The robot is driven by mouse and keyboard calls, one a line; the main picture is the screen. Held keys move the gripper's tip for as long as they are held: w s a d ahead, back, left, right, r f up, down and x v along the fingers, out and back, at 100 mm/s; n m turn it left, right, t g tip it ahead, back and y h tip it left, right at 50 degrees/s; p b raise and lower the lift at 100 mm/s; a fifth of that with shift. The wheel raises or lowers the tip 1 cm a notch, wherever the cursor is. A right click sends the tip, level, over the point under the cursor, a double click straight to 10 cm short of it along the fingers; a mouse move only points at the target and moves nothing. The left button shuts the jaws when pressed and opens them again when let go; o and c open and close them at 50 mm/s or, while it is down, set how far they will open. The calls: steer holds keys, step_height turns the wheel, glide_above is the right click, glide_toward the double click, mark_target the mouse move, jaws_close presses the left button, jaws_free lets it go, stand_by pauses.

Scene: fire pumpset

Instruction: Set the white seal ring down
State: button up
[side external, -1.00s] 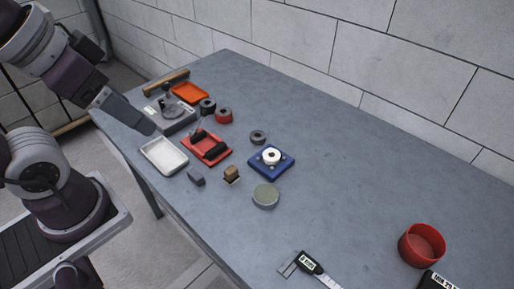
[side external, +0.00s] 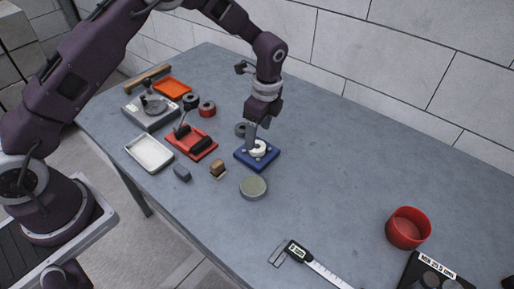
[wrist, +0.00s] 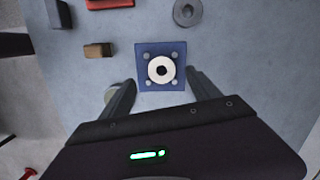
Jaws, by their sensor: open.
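The white seal ring (side external: 259,151) lies flat on the blue square plate (side external: 268,160), which has several small round studs near its corners. My gripper (side external: 256,145) points down at the plate. In the wrist view, the open fingers of my gripper (wrist: 160,76) stand apart on the left and right of the ring, with gaps showing. Whether the fingertips are level with the ring is hard to tell.
A dark grey ring (side external: 240,129) lies just behind the plate and a grey-green disc (side external: 253,187) in front. A brown block (side external: 218,170), red tray (side external: 202,148) and white tray (side external: 148,153) are left. A caliper (side external: 305,262) and red bowl (side external: 408,229) are right, with clear table between.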

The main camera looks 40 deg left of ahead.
mark_target(257, 146)
steer(key=f, duration=0.5)
steer(key=shift+w+a+f, duration=0.1)
steer(key=shift+a, duration=0.15)
jaws_close()
step_height(257, 146, up, 10)
steer(key=s+a+n, duration=0.3)
steer(key=a, duration=0.5)
steer(key=s+a+n, duration=0.3)
steer(key=s+a, duration=0.1)
steer(key=a, duration=0.4)
steer(key=s+a+f+n+g+h, duration=0.1)
steer(key=s+a+n, duration=0.7)
steer(key=s, duration=0.5)
steer(key=shift+m, duration=0.3)
steer(key=f, duration=0.7)
steer(key=a+f, duration=0.1)
steer(key=f, duration=0.2)
steer(key=shift+s+f, duration=0.15)
steer(key=shift+s, duration=0.1)
